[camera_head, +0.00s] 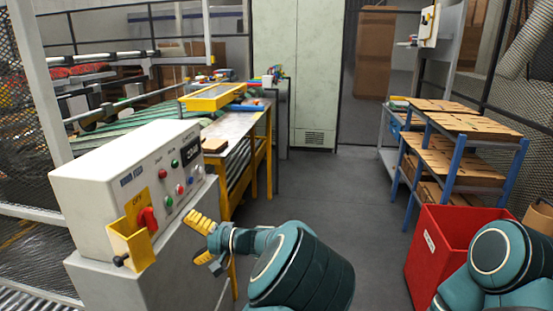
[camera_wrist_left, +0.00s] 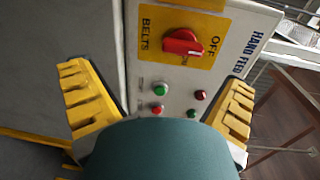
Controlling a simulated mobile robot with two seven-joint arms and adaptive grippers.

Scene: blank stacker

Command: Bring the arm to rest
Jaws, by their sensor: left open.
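My left gripper (camera_head: 196,240) is open and empty, its yellow ribbed fingers spread in front of the control box (camera_head: 100,165). My left arm comes in from the bottom middle and reaches left to it. In the left wrist view, the left gripper (camera_wrist_left: 155,78) has its fingers apart on either side of the panel, with nothing seen between them but the panel behind. A red knob (camera_head: 147,220) sits on the box's yellow plate. It also shows in the left wrist view as a red knob (camera_wrist_left: 182,43) by the words OFF and BELTS. My right gripper is out of view.
Green and red buttons (camera_wrist_left: 159,89) sit beside the knob. A yellow-legged table (camera_head: 228,130) with a yellow tray (camera_head: 213,97) stands behind the box. A red bin (camera_head: 428,262) and a blue-legged rack (camera_head: 519,160) of cardboard stand right. The grey floor between is clear.

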